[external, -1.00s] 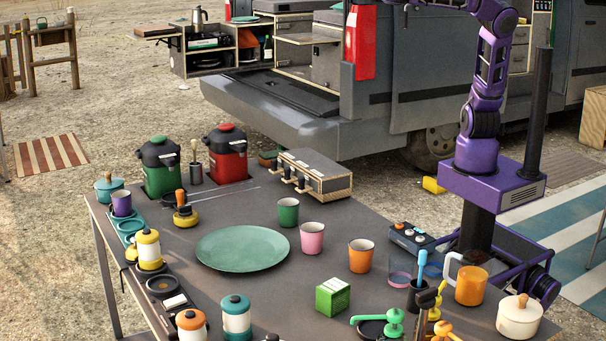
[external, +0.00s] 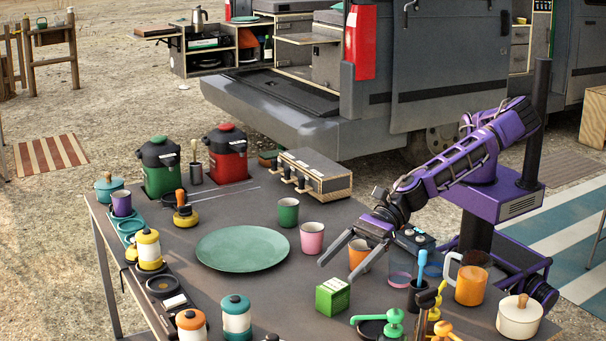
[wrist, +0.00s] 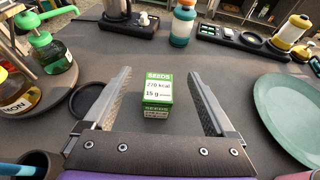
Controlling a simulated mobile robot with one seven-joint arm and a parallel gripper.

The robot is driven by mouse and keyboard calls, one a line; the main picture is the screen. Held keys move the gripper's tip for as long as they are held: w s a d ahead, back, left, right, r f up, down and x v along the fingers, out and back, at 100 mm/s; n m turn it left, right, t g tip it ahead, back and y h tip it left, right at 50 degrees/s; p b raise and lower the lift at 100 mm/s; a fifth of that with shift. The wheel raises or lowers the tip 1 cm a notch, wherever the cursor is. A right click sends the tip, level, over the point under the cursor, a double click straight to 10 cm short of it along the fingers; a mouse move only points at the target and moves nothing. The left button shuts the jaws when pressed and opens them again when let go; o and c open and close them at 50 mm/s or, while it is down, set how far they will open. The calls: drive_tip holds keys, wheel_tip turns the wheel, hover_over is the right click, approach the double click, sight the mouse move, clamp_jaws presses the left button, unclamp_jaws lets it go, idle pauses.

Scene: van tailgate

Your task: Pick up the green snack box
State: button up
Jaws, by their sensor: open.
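The green snack box (external: 332,297) stands upright on the dark table, front of centre in the external view. In the wrist view the box (wrist: 158,91) has a white label reading "SEEDS" and lies between the two finger lines, beyond the palm. My gripper (external: 342,257) is open and empty, its fingers pointing down and left, above and behind the box. In the wrist view my gripper (wrist: 160,78) has one finger on each side of the box, with gaps on both sides. I cannot tell the exact height.
An orange cup (external: 358,254) stands close behind my fingers, partly hidden. A pink cup (external: 312,238) and a teal plate (external: 243,249) are to the left. Green and yellow bottles (wrist: 48,42) stand left in the wrist view. Table around the box is clear.

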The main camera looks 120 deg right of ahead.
sight(323, 301)
wheel_tip(323, 301, down, 5)
drive_tip(key=shift+b, duration=0.45)
drive_tip(key=shift+r+x, duration=0.15)
drive_tip(key=shift+x, duration=0.55)
drive_tip(key=shift+r+x, duration=0.15)
drive_tip(key=shift+x, duration=0.5)
drive_tip(key=shift+w, duration=0.15)
